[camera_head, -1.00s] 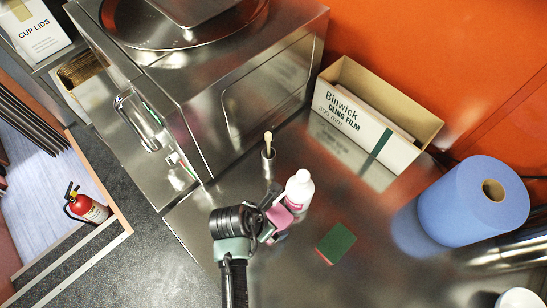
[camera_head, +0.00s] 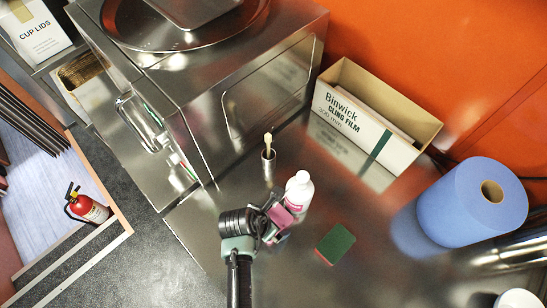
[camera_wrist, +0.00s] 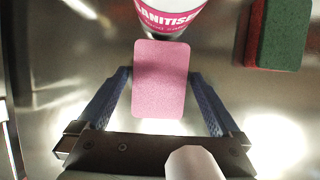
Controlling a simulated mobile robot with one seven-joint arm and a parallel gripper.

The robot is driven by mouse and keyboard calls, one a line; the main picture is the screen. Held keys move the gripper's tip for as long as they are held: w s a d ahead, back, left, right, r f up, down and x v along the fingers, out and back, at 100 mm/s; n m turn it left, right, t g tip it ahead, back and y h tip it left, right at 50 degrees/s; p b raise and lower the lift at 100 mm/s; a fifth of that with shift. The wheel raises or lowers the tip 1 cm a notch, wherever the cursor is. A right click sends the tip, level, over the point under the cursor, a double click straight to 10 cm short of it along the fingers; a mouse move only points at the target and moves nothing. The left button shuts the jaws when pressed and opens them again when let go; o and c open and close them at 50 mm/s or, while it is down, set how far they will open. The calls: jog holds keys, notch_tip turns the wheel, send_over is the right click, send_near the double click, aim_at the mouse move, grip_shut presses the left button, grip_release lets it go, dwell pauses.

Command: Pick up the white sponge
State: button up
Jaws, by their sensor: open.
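No white sponge shows; the sponge at my gripper looks pink. This pink sponge (camera_head: 282,215) is in front of the white bottle (camera_head: 299,190), and fills the middle of the wrist view (camera_wrist: 161,80). My gripper (camera_head: 275,224) is open, with one blue-grey finger on each side of the sponge in the wrist view (camera_wrist: 160,85). Gaps show between both fingers and the sponge. The bottle, with a pink sanitiser label, stands just beyond the sponge (camera_wrist: 172,16). A green and red sponge (camera_head: 335,244) lies apart to the right.
A metal cup (camera_head: 269,168) holding a pale-tipped utensil stands behind my gripper, by the steel oven (camera_head: 225,90). A cling film box (camera_head: 365,120) and blue paper roll (camera_head: 470,205) stand on the right. A pale rounded object (camera_wrist: 193,163) at the wrist view's bottom is unclear. Steel counter around the green sponge is clear.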

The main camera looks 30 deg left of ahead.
jog(key=shift+f, duration=0.1)
jog(key=c, duration=1.3)
jog(key=shift+s+a+r+b, duration=0.1)
jog(key=shift+s+r+b, duration=0.1)
jog(key=shift+r+b, duration=0.3)
jog(key=r, duration=0.6)
jog(key=shift+s+a+r+b, duration=0.15)
jog(key=shift+s+b, duration=0.15)
jog(key=shift+s, duration=0.1)
jog(key=s+a+b, duration=0.1)
jog(key=s+a, duration=0.1)
jog(key=s, duration=0.4)
jog(key=s+a+b, duration=0.1)
jog(key=s+a, duration=0.1)
jog(key=s, duration=0.3)
jog(key=s+a+b, duration=0.1)
jog(key=s+a, duration=0.1)
jog(key=s, duration=0.4)
jog(key=shift+s+a+r, duration=0.1)
jog(key=shift+s+a, duration=0.1)
jog(key=shift+s, duration=0.1)
